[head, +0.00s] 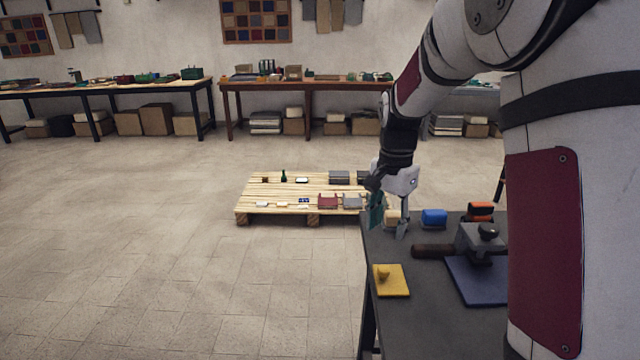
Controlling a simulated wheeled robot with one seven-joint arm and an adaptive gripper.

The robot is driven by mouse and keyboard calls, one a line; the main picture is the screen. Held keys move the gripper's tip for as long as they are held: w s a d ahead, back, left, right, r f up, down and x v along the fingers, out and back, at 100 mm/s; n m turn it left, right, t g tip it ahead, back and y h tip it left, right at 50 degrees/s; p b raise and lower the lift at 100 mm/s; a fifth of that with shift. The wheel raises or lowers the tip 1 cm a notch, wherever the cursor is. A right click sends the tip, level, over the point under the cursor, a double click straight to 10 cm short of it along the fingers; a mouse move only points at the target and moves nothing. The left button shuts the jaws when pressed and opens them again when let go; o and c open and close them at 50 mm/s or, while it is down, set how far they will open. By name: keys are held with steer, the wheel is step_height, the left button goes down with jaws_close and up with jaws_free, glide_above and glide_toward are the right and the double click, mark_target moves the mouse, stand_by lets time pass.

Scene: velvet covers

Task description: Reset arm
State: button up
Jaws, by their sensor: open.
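My gripper (389,224) hangs from my arm at the right of the head view, fingers pointing down near the far left corner of the dark table (400,325). It is open, with a dark teal finger on the left and a grey one on the right. A beige block (392,216) shows between or behind the fingers; I cannot tell its exact distance from them. Nothing is visibly held.
A low wooden pallet (268,193) with several items stands beyond. The floor left is clear.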

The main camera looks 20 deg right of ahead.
steer(key=s+a+r+n+t+p, duration=0.2)
steer(key=s+a+r+n+p, duration=0.15)
steer(key=s+r, duration=0.65)
steer(key=s+a+r+n+t+p, duration=0.1)
steer(key=s+a+r+n+p, duration=0.35)
steer(key=s, duration=0.85)
steer(key=s+a+r+n, duration=0.1)
steer(key=s+n, duration=0.1)
steer(key=s, duration=0.2)
steer(key=s+a+r+n+t, duration=0.1)
steer(key=s+r+n, duration=0.1)
steer(key=s, duration=0.3)
steer(key=shift+s+p, duration=0.3)
steer(key=shift+p, duration=0.15)
steer(key=shift+d, duration=0.1)
